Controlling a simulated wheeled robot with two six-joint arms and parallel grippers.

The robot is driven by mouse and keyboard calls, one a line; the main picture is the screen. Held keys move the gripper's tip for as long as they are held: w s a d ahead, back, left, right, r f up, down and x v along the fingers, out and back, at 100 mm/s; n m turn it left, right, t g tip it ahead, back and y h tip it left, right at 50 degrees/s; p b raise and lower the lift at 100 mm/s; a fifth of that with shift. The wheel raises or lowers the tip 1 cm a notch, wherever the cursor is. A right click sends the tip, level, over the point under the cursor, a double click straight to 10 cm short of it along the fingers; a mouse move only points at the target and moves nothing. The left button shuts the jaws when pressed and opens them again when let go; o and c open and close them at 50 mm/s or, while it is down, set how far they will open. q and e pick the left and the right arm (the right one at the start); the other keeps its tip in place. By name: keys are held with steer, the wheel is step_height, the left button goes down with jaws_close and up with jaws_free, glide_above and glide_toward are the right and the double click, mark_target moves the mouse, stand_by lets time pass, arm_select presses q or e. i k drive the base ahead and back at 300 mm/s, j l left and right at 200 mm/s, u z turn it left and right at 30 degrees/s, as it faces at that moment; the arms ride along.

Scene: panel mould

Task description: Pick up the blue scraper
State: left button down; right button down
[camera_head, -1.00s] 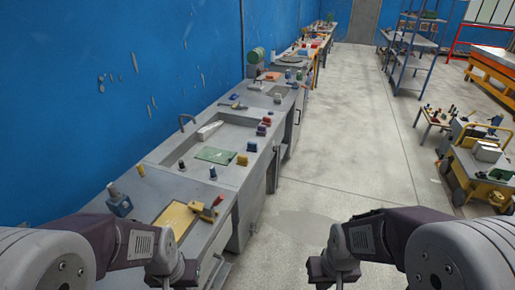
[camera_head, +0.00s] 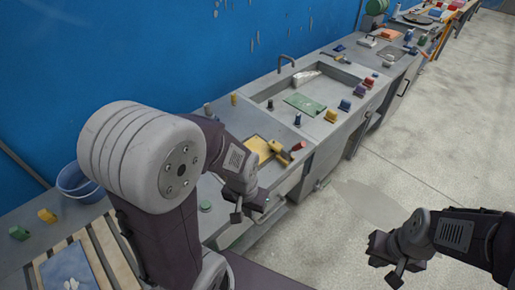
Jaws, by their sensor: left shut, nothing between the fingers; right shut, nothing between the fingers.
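I cannot single out the blue scraper for sure. A small blue piece (camera_head: 345,104) sits on the front edge of the counter beside the sink, with a yellow piece (camera_head: 332,116) next to it. A dark blue upright item (camera_head: 297,119) stands left of them. My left gripper (camera_head: 246,212) is shut and empty, in front of the near counter, below a yellow board (camera_head: 258,149). My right gripper (camera_head: 391,265) is shut and empty over the floor at lower right. My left arm hides part of the near counter.
A grey sink (camera_head: 325,85) with a green sheet (camera_head: 305,104) is set in the counter. A blue bucket (camera_head: 78,186) and slatted wood (camera_head: 104,244) with a blue panel (camera_head: 70,272) lie at left. The floor (camera_head: 410,165) at right is clear.

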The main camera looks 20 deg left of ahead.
mark_target(345, 105)
steer(key=i+l+u, duration=1)
steer(key=l+u, duration=0.15)
steer(key=l, duration=0.2)
steer(key=i+l+u, duration=0.2)
steer(key=l, duration=0.15)
steer(key=l+u, duration=0.25)
steer(key=l, duration=0.15)
steer(key=i+l+u, duration=0.1)
steer(key=l+u, duration=0.15)
steer(key=l, duration=0.15)
steer(key=i+l+u, duration=0.15)
steer(key=l+u, duration=0.1)
steer(key=l, duration=0.15)
steer(key=i, duration=0.05)
